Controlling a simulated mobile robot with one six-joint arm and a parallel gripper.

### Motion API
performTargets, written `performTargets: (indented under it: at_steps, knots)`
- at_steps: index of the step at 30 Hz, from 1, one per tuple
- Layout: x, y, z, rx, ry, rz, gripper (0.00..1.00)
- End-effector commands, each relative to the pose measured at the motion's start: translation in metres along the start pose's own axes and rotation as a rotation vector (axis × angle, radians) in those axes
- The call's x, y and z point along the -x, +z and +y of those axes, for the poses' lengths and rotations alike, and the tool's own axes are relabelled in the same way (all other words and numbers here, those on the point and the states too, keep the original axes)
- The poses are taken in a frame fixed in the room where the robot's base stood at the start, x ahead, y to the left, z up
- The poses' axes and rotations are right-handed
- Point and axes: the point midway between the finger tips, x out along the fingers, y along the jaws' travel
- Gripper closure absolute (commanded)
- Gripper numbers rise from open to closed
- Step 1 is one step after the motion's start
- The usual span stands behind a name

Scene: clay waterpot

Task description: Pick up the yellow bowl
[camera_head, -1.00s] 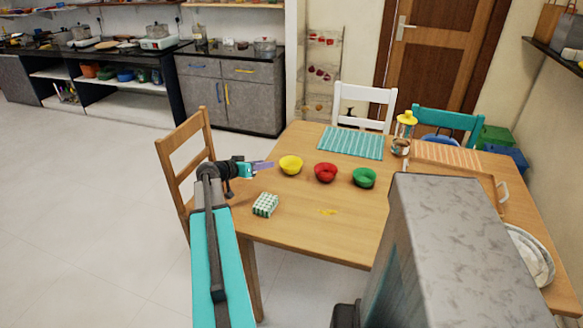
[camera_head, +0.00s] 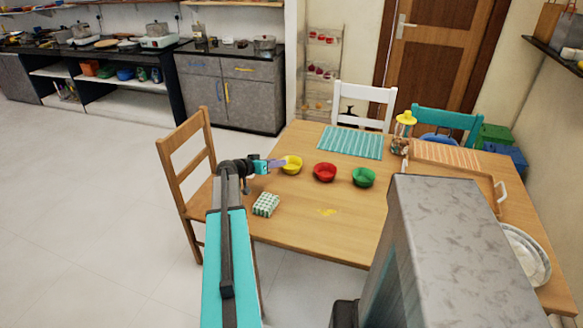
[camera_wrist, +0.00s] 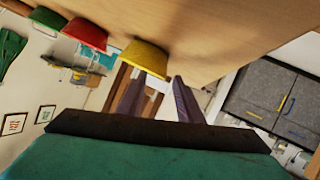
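The yellow bowl (camera_head: 292,166) stands upright on the wooden table, left of the other bowls. My gripper (camera_head: 281,163) is at the bowl's left side, and its fingertips overlap the bowl's left edge in the head view. In the wrist view, which is turned upside down, my gripper (camera_wrist: 158,79) is open with two purple fingers apart. The yellow bowl (camera_wrist: 147,56) shows just beyond the fingertips, a little left of the middle between them. I cannot tell whether a finger touches it.
A red bowl (camera_head: 325,172) and a green bowl (camera_head: 364,177) stand to the right. A checkered cloth (camera_head: 266,204) lies at the table's near left. A striped teal mat (camera_head: 351,142) lies behind. A wooden chair (camera_head: 188,160) stands at the left edge.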

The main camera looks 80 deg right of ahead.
Motion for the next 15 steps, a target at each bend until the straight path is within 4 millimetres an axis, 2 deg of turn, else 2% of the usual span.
performTargets:
  at_steps: [5, 15]
  knots:
    - [-0.006, -0.001, -0.001, 0.001, 0.001, -0.001, 0.67]
    - [-0.039, -0.003, -0.003, 0.0, 0.002, -0.001, 0.67]
